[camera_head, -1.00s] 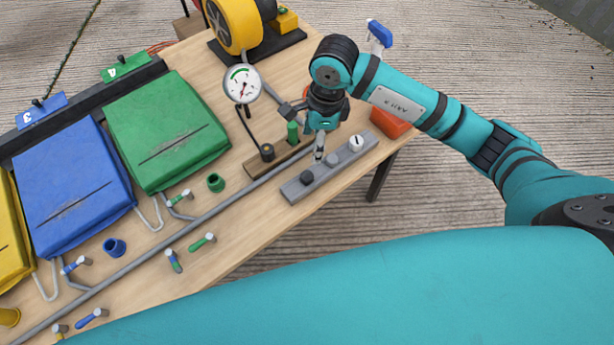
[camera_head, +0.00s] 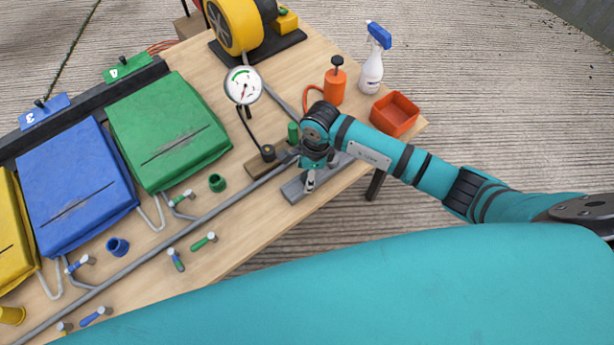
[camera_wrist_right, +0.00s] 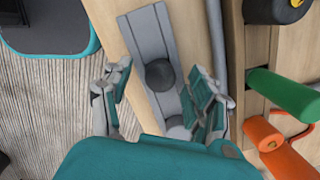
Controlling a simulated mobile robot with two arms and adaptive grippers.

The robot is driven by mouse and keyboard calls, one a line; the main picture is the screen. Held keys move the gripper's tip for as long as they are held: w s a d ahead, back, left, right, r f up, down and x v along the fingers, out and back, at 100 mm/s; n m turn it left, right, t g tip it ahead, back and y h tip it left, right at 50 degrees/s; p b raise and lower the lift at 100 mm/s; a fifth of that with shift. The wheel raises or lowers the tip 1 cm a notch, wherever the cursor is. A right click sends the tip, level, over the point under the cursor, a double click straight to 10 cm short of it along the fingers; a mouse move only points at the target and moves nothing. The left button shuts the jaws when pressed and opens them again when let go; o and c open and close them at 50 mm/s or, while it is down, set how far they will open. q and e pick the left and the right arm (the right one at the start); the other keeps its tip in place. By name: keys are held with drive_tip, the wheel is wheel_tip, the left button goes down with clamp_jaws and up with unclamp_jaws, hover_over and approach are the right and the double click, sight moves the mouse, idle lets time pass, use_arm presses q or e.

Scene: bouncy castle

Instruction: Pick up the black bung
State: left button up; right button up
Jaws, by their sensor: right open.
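The black bung (camera_wrist_right: 160,75) is a dark round knob on a grey holder bar (camera_wrist_right: 146,35) in the right wrist view. My right gripper (camera_wrist_right: 162,82) is open, with one finger on each side of the bung and gaps between; no grip on it shows. In the head view my right gripper (camera_head: 310,184) points down over the left end of the grey bar (camera_head: 291,190), and the black bung is hidden there. A grey bung (camera_wrist_right: 178,131) shows partly further along the bar. My left gripper is not in view.
A green cylinder (camera_head: 293,132) and a pressure gauge (camera_head: 243,86) stand close behind the bar. An orange pump (camera_head: 335,82), a spray bottle (camera_head: 372,60) and a red tray (camera_head: 395,114) are at the right end. The table's front edge runs close by the bar.

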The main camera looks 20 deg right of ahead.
drive_tip(key=c, duration=1)
drive_tip(key=shift+c, duration=0.2)
drive_tip(key=shift+r, duration=0.1)
